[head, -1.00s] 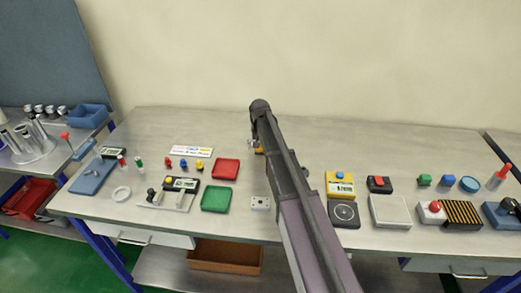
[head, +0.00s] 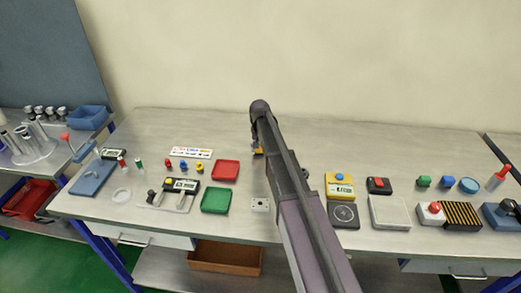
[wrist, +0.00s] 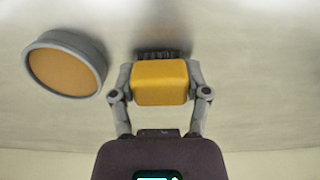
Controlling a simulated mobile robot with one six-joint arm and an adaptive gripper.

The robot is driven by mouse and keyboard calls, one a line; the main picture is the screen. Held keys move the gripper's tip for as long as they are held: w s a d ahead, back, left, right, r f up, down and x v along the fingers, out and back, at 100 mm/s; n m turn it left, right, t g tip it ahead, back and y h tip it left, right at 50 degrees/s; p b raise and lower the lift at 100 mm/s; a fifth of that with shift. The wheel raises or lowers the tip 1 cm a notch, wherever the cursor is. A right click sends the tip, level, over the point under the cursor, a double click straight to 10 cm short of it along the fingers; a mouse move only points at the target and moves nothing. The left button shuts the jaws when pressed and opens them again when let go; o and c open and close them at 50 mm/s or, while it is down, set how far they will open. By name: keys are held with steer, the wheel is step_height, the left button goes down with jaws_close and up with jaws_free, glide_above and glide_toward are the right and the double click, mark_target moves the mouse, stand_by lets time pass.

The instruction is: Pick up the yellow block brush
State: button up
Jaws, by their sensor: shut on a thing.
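The yellow block brush (wrist: 160,83) is in the middle of the wrist view, a yellow block with dark bristles along its far edge. My gripper (wrist: 160,85) has one finger on each side of the block and is shut on it. In the head view only a small yellow part of the brush (head: 258,151) shows beside the end of my arm, which hides the rest. I cannot tell whether the bristles touch the table.
A round grey-rimmed thing with an orange-brown face (wrist: 66,67) lies left of the brush in the wrist view. In the head view, a red tray (head: 225,170) and a green tray (head: 216,200) lie left of my arm. A yellow device (head: 340,186) stands to the right.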

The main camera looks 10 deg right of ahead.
steer(key=shift+r+p, duration=1.25)
steer(key=shift+r, duration=0.1)
steer(key=s+d, duration=0.1)
steer(key=s, duration=0.4)
steer(key=s+d+r+p, duration=0.1)
steer(key=s+d, duration=0.1)
steer(key=s, duration=0.3)
steer(key=s+d+r, duration=0.1)
steer(key=s, duration=0.4)
steer(key=shift+s+d+p, duration=0.15)
steer(key=shift+s+p, duration=0.1)
steer(key=shift+p, duration=0.15)
steer(key=o, duration=0.5)
steer(key=c, duration=0.4)
